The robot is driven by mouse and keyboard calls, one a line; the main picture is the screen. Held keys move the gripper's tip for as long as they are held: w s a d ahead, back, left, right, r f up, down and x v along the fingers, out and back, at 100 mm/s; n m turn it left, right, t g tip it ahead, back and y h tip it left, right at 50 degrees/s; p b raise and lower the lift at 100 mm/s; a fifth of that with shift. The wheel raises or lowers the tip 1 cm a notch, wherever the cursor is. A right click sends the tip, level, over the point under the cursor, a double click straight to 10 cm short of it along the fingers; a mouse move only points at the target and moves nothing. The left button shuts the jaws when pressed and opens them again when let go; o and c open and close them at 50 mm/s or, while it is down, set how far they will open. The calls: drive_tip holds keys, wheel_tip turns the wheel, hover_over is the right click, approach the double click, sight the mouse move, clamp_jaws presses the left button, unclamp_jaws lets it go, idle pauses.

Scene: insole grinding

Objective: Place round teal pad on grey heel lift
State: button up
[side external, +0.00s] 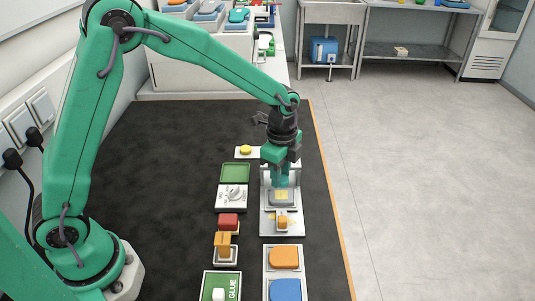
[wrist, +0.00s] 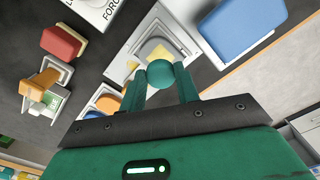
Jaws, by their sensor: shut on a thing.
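The round teal pad (wrist: 160,73) is between the two fingers of my gripper (wrist: 161,82) in the wrist view, and the gripper is shut on it. The grey heel lift (wrist: 153,46), with a yellow patch on top, lies just beyond the pad. In the side external view the grey heel lift (side external: 272,200) sits on a pale metal fixture. My gripper (side external: 281,182) points down directly over it. The pad is hard to tell apart from the teal fingers there, and I cannot tell whether it touches the lift.
A small orange block (side external: 282,219) stands in front of the lift. Orange (side external: 284,257) and blue (side external: 286,290) pads lie nearer the camera. Left are a red pad (side external: 228,220), an orange block (side external: 222,240) and a green glue tray (side external: 234,274). The dark mat (side external: 165,180) is clear further left.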

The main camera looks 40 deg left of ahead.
drive_tip(key=shift+f, duration=2)
drive_tip(key=shift+f, duration=0.1)
drive_tip(key=o, duration=0.9)
wheel_tip(320, 180, up, 12)
drive_tip(key=shift+r, duration=0.15)
